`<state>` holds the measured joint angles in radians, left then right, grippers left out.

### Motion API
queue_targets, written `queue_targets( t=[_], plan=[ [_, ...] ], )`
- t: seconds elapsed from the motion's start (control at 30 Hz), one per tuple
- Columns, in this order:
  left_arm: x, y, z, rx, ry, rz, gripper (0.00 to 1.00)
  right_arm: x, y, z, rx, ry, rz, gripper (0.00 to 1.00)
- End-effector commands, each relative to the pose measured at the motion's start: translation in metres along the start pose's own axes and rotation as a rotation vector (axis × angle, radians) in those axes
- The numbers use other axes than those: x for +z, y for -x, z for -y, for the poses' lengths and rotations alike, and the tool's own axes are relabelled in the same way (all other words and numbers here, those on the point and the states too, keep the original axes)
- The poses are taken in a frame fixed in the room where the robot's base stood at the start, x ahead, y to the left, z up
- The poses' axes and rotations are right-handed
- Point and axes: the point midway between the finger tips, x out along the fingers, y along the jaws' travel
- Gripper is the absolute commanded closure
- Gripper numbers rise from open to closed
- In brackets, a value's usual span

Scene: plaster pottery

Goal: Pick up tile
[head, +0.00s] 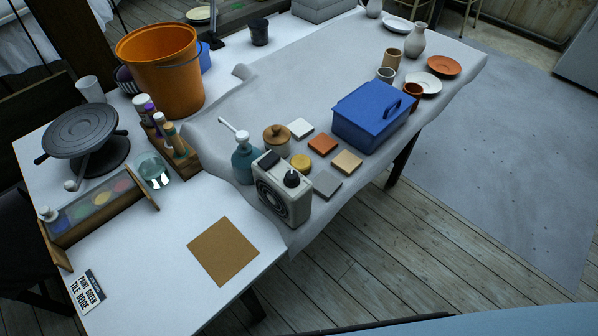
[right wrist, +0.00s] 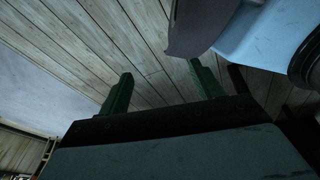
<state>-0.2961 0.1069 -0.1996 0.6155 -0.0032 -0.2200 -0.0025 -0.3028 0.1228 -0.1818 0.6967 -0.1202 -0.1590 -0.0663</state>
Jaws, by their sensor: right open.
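Several square tiles lie on the grey cloth in the middle of the table in the head view. They are a white tile (head: 300,128), an orange-brown tile (head: 322,144), a beige tile (head: 346,162) and a grey tile (head: 326,184). A card (head: 87,291) at the lower left reads "PAINT GREEN TILE BEIGE". My right gripper (right wrist: 160,85) shows only in the right wrist view. It is open and empty, with its two green fingers apart over the wooden floor. My left gripper is not in view.
A blue lidded box (head: 372,115) stands right of the tiles. A grey-white device with a dial (head: 283,195), a teal bottle (head: 245,160) and a lidded jar (head: 277,138) crowd their left side. A brown square mat (head: 223,251) lies on clear white table. An orange bucket (head: 162,70) stands behind.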

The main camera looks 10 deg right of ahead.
Motion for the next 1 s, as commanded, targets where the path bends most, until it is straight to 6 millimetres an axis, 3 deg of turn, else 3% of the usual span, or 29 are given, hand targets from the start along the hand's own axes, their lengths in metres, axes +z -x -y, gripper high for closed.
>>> queue_targets(
  t=[0.07,0.17,0.2,0.3,0.4,0.5,0.6,0.77,0.8,1.0],
  plan=[
    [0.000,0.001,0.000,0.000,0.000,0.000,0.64,-0.050,0.007,-0.032,0.074,0.188,-0.142,0.35],
    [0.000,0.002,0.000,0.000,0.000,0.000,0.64,-0.131,0.034,-0.074,0.222,0.532,-0.355,0.35],
    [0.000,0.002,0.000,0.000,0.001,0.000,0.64,-0.164,0.051,-0.089,0.297,0.688,-0.437,0.35],
    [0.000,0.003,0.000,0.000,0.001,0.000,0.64,-0.237,0.102,-0.112,0.503,1.080,-0.611,0.35],
    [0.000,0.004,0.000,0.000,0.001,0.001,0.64,-0.295,0.161,-0.120,0.735,1.481,-0.729,0.35],
    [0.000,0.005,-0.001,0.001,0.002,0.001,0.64,-0.334,0.218,-0.117,0.980,1.881,-0.782,0.35],
    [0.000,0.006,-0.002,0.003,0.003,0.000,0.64,-0.355,0.264,-0.111,1.205,2.243,-0.767,0.35],
    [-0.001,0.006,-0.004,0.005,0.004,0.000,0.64,-0.367,0.310,-0.103,1.459,2.669,-0.653,0.35],
    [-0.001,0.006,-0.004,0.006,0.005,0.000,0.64,-0.369,0.317,-0.102,-1.460,-2.667,0.605,0.35],
    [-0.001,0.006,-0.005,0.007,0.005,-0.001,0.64,-0.376,0.326,-0.098,-1.391,-2.544,0.469,0.35]
  ],
)
